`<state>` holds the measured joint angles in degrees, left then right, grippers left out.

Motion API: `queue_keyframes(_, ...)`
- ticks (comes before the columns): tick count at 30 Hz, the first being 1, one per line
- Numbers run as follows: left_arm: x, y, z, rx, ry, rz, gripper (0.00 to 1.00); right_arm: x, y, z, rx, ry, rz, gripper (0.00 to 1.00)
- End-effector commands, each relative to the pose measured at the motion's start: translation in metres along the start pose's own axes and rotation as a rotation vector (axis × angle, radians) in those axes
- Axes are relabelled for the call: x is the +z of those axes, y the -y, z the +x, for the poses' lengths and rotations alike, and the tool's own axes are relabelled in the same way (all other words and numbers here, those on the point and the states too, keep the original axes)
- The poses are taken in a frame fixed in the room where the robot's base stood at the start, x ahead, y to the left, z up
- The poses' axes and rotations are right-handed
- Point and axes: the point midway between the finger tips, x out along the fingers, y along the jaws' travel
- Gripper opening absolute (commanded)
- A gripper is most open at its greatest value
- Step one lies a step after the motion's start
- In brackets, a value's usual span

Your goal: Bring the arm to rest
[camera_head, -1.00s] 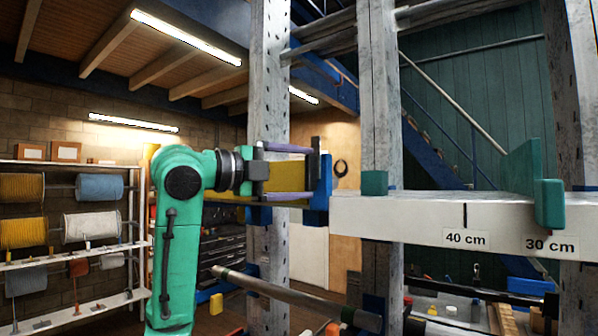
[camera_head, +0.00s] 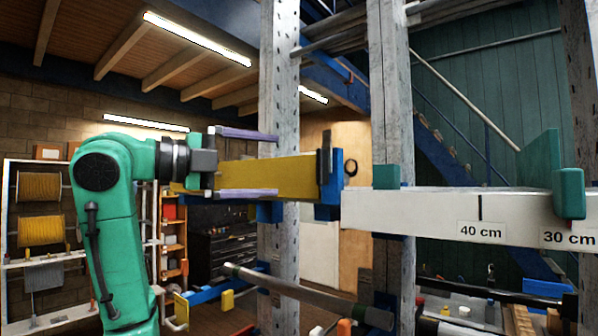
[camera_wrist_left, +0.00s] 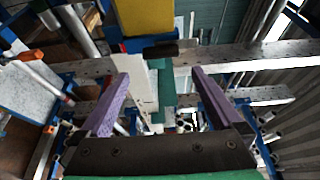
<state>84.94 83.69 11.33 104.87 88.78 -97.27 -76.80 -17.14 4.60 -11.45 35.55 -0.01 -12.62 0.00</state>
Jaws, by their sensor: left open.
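My left arm rises at the left of the head view, with its gripper (camera_head: 278,167) pointing right. Its two purple fingers are wide apart, one above the other, with nothing held between them. A yellow bar (camera_head: 290,176) with a blue end plate (camera_head: 335,178) and a black upright piece lies just beyond the fingers, against the mast. In the left wrist view the open fingers (camera_wrist_left: 160,76) frame a gap, and the yellow bar (camera_wrist_left: 146,16) is at the top, apart from them. My right gripper is not in view.
A white beam (camera_head: 420,211) marked 40 cm and 30 cm runs right, with a green block (camera_head: 386,176) and a green bracket (camera_head: 569,193) on it. Grey perforated posts (camera_head: 279,80) stand behind. Spool shelves (camera_head: 42,228) are at far left. A grey tube (camera_head: 300,291) crosses below.

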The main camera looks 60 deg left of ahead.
Motion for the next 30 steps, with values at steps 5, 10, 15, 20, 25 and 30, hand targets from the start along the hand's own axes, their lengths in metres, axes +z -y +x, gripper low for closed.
queue_keyframes(5, 0.000, 0.001, -0.038, 0.000, 0.002, 0.000, 1.00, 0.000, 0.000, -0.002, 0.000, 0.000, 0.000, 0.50)
queue_keyframes(10, 0.000, 0.000, -0.048, 0.002, -0.001, 0.001, 1.00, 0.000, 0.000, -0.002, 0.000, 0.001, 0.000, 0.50)
queue_keyframes(15, 0.000, 0.000, -0.047, 0.002, -0.001, 0.001, 1.00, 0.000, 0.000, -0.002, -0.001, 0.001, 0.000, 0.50)
queue_keyframes(20, 0.000, 0.000, -0.047, 0.002, -0.001, 0.001, 1.00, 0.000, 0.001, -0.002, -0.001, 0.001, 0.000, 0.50)
queue_keyframes(25, 0.000, 0.000, -0.047, 0.002, -0.001, 0.001, 1.00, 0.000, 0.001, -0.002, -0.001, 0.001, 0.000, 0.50)
queue_keyframes(30, 0.000, 0.000, -0.047, 0.002, -0.001, 0.001, 1.00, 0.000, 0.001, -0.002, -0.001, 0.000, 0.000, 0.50)
